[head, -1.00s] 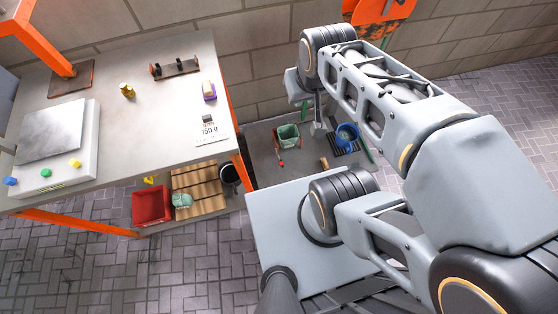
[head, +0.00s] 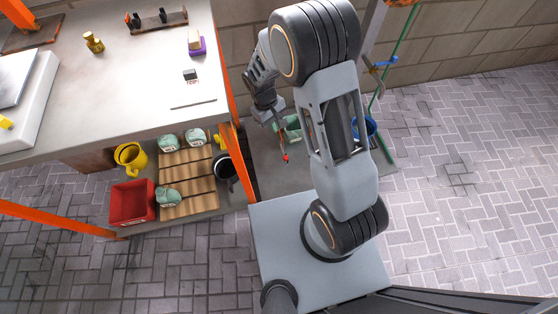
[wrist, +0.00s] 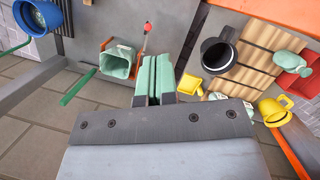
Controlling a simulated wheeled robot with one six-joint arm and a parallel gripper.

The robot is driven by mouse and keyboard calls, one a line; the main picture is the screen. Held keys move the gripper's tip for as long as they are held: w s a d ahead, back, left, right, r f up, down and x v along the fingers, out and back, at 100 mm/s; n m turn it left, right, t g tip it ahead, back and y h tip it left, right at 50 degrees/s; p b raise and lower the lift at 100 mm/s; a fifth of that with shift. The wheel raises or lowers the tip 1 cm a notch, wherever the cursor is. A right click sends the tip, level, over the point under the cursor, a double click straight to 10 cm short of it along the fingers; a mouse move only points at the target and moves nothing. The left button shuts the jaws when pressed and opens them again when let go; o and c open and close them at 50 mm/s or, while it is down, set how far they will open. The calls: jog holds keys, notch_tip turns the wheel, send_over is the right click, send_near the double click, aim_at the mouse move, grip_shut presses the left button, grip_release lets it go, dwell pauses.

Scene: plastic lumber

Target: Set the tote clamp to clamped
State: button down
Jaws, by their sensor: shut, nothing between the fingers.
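The tote clamp looks like a thin lever with a red knob (head: 285,158) beside a small green tote (head: 293,131) on the grey low platform. In the wrist view the red knob (wrist: 147,28) stands at the upper middle, next to the green tote (wrist: 117,62). I cannot tell the clamp's setting. My gripper (head: 279,122) is above the tote, partly covering it in the head view. In the wrist view its green-padded fingers (wrist: 158,72) are together and empty, below and right of the tote in the picture, apart from the knob.
A blue bucket (wrist: 38,16) is on the platform beyond the tote. The workbench (head: 130,85) with an orange leg (head: 226,75) stands left. Its lower shelf holds a dark pot (head: 225,168), a red bin (head: 132,203) and yellow and green containers. A brick wall is behind.

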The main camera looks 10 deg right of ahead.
jog(key=w+a+f+n+h+b, duration=0.1)
jog(key=w+f+n+b, duration=0.15)
jog(key=f, duration=0.85)
jog(key=w+a+f+n+h+b, duration=0.15)
jog(key=f+b, duration=0.25)
jog(key=f, duration=0.8)
jog(key=w+n, duration=0.1)
jog(key=w, duration=0.1)
jog(key=w+n, duration=0.1)
jog(key=w+f+n+t, duration=0.1)
jog(key=w, duration=0.1)
jog(key=shift+w+a+f+n+y, duration=0.1)
jog(key=shift+w+a+n+y, duration=0.2)
jog(key=shift+w+a+y, duration=0.05)
jog(key=shift+f, duration=0.1)
jog(key=b, duration=0.3)
send_over(283, 152)
jog(key=s+a, duration=0.3)
notch_tip(283, 152, down, 9)
jog(key=shift+s+f, duration=0.15)
jog(key=shift+f, duration=0.05)
